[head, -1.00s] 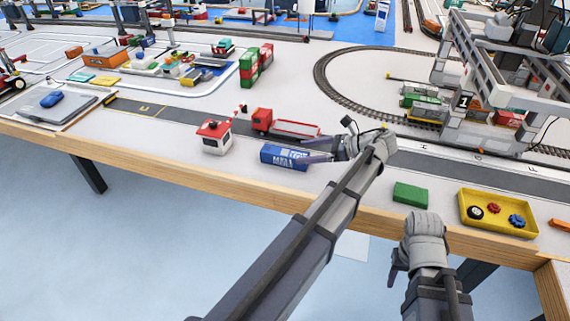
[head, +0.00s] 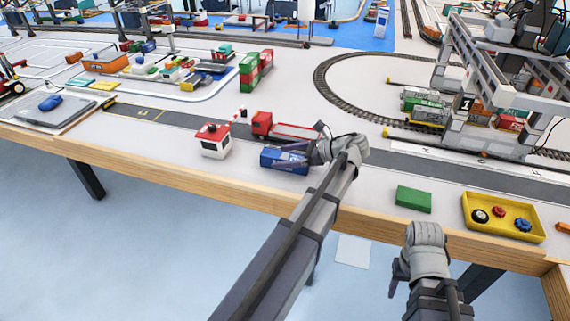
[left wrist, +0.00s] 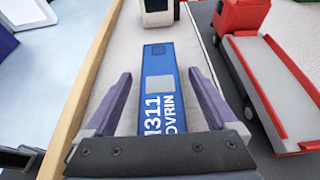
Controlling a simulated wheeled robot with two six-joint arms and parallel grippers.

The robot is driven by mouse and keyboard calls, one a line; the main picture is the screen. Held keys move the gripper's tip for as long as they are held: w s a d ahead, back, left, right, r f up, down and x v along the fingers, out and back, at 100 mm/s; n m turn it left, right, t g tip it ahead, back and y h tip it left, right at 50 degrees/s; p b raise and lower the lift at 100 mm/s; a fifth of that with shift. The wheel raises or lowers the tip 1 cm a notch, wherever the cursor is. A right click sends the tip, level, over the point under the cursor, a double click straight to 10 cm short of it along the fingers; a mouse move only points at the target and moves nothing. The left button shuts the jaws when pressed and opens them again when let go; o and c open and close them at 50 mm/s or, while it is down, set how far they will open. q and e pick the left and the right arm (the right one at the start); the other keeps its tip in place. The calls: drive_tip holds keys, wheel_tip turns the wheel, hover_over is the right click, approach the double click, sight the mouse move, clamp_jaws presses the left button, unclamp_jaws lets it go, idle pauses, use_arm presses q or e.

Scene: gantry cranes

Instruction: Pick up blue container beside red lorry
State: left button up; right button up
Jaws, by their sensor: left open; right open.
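The blue container (head: 270,158) with white lettering lies on the table beside the red lorry (head: 262,123), which has an empty grey flatbed. My left gripper (head: 297,156) is at the container's right end. In the left wrist view my left gripper (left wrist: 162,105) is open, with one finger on each side of the blue container (left wrist: 158,68), and a gap shows on both sides. The red lorry (left wrist: 243,15) stands to the right of the right finger there. My right gripper (head: 397,275) hangs in front of the table's edge, apart from the container.
A white hut with a red roof (head: 212,141) stands just left of the container. A green block (head: 413,199) and a yellow tray (head: 535,232) with small wheels lie to the right. The table's wooden front edge (head: 200,174) is close to the container.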

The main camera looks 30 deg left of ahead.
use_arm(q)
drive_tip(key=shift+a, duration=0.1)
clamp_jaws()
idle(0.7)
